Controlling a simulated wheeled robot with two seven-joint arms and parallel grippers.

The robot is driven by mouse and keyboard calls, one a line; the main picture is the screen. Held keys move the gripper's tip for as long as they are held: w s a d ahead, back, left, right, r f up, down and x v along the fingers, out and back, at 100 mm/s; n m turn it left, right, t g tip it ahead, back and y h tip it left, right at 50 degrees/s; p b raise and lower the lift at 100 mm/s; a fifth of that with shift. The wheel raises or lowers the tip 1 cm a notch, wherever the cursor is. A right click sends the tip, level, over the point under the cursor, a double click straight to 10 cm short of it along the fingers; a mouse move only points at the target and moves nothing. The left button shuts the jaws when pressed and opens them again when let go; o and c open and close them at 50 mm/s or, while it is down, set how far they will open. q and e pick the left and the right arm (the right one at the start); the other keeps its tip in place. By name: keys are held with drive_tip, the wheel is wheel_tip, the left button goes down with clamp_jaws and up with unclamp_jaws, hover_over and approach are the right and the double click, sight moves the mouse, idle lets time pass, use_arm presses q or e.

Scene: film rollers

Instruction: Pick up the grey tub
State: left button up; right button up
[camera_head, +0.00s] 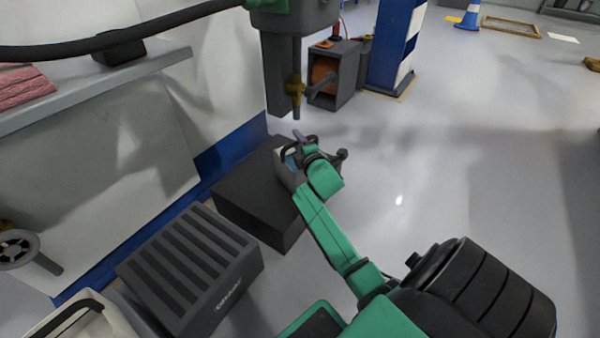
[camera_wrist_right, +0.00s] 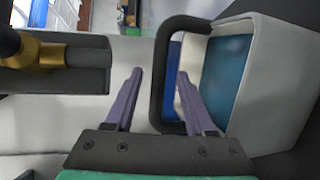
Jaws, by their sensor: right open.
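The grey tub (camera_wrist_right: 270,95) shows at the right of the right wrist view, with pale grey walls, a teal-blue inside and a dark looped handle (camera_wrist_right: 157,85). In the head view the tub (camera_head: 285,168) is a small pale shape on a black block (camera_head: 240,195), mostly covered by my right arm. My right gripper (camera_wrist_right: 160,74) is open. Its two purple fingers lie on either side of the handle's near bar, the right one seen within the loop. I cannot tell how deep they reach. In the head view my right gripper (camera_head: 300,143) is at the tub. My left gripper is not in view.
A grey machine with a brass tap (camera_head: 296,88) hangs just above the tub; the tap also shows in the wrist view (camera_wrist_right: 35,52). A ribbed dark box (camera_head: 190,270) stands nearer at the left. A grey shelf (camera_head: 90,92) runs along the wall.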

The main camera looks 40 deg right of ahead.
drive_tip(key=shift+r, duration=0.1)
clamp_jaws()
idle(1.2)
drive_tip(key=shift+r, duration=0.1)
